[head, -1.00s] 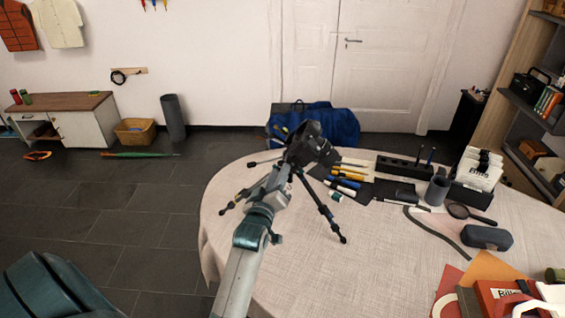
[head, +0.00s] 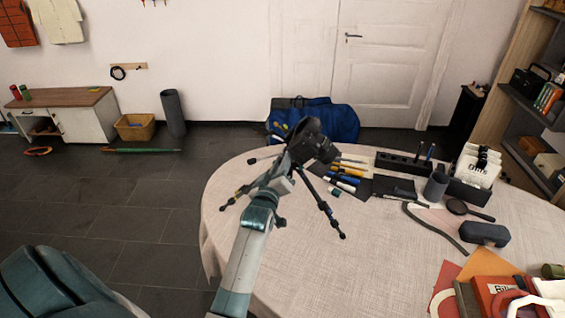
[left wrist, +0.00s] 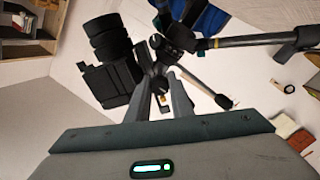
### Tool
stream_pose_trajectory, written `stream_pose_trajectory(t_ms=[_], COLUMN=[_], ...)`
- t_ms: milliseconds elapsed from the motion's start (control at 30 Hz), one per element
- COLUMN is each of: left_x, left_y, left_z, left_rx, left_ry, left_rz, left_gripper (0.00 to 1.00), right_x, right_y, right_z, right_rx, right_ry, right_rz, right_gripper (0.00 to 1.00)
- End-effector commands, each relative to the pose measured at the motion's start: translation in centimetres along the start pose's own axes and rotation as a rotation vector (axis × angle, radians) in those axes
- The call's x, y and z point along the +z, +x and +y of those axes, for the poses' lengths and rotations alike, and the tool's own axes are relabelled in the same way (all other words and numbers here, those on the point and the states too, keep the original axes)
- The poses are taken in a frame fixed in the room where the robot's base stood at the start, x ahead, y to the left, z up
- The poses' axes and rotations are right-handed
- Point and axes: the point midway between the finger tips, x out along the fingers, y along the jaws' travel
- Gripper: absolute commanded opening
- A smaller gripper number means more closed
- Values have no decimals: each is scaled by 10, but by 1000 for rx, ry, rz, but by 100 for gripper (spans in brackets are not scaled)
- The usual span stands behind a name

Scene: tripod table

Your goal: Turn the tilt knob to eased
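A black camera (head: 314,143) sits on top of a dark tripod (head: 328,212) that stands with spread legs on the round table (head: 290,265). The camera (left wrist: 108,60) and the tripod head (left wrist: 168,50) also show in the left wrist view. My left gripper (head: 286,178) is at the tripod head, just below the camera, and partly hides it. In the left wrist view its two fingers (left wrist: 160,82) reach up to the head, their tips close together with a narrow gap. The tilt knob is not clear; I cannot tell whether the fingers hold it. My right gripper is out of view.
Pens and markers (head: 345,178) lie just right of the tripod. A black organizer (head: 403,165), a grey cup (head: 436,186), a magnifier (head: 458,207) and a dark case (head: 485,234) are further right. The table's front left is clear.

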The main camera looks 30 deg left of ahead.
Motion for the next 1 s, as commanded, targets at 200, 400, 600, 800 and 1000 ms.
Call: stream_pose_trajectory(t_ms=[200,400,600,800,1000], left_x=[0,-1,-1,-1,-1], left_y=[0,0,0,0,0], left_z=[0,1,1,1,2], left_rx=[0,0,-1,-1,0], left_ry=[19,84,205,376,567], left_rz=[0,0,1,-1,0], left_gripper=[0,0,0,0,0], right_x=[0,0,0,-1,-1], right_y=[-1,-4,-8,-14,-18], right_z=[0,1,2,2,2], right_rx=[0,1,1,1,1], right_ry=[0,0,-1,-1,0], right_rz=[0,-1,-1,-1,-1], right_gripper=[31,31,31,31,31])
